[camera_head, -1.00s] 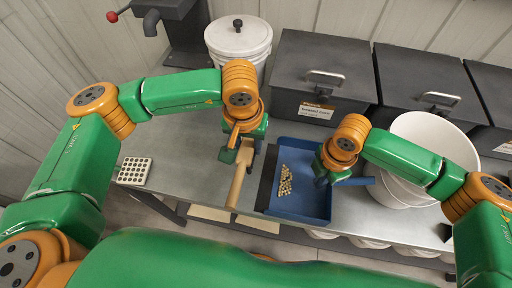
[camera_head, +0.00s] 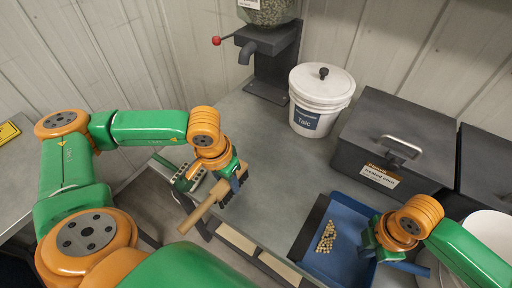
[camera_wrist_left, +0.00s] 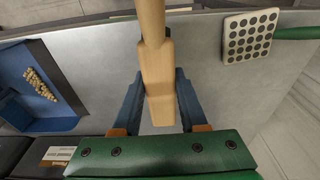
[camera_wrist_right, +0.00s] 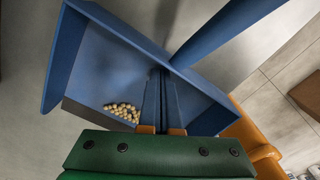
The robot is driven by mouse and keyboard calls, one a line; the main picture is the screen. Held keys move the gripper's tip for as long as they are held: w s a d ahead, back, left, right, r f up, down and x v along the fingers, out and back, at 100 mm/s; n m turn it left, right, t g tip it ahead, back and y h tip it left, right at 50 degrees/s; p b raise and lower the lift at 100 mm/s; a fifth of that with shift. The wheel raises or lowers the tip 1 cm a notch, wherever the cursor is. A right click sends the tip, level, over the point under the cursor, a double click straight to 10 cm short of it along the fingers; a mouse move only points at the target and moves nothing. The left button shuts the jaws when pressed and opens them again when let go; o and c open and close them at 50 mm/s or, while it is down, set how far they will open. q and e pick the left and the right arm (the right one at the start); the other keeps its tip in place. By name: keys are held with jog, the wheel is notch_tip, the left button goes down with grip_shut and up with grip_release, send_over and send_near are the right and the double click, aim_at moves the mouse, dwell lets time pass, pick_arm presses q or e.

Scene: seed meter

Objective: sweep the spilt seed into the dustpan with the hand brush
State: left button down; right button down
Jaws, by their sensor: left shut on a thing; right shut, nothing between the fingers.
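The hand brush (camera_head: 203,207) has a pale wooden handle and dark bristles. My left gripper (camera_head: 226,180) is shut on it, left of the dustpan near the table's front edge; the wood also shows between the fingers in the left wrist view (camera_wrist_left: 158,85). The blue dustpan (camera_head: 347,215) lies on the table at the right, its dark lip facing left. The spilt seed (camera_head: 326,237) is a pale heap inside the pan; it also shows in the right wrist view (camera_wrist_right: 124,111). My right gripper (camera_head: 372,243) is shut and empty over the pan, near its handle (camera_wrist_right: 225,32).
A white lidded tub (camera_head: 320,100), a dark bin (camera_head: 398,145) and a seed hopper stand (camera_head: 272,60) line the back. The table between tub and pan is clear.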

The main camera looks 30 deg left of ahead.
pick_arm(q)
jog(key=shift+f, duration=0.6)
jog(key=f, duration=0.3)
jog(key=shift+d+f, duration=0.25)
jog(key=shift+f, duration=0.1)
jog(key=d, duration=0.7)
jog(key=w+d, duration=0.1)
jog(key=d, duration=0.7)
jog(key=w+d, duration=0.1)
jog(key=d, duration=0.6)
jog(key=shift+w+d+r, duration=0.2)
jog(key=shift+w+d, duration=0.05)
jog(key=shift+d, duration=0.1)
jog(key=r, duration=0.3)
jog(key=shift+a, duration=0.25)
jog(key=a+r, duration=0.3)
jog(key=a, duration=0.3)
jog(key=shift+s+a+r, duration=0.2)
jog(key=shift+s+r, duration=0.1)
jog(key=shift+s, duration=0.05)
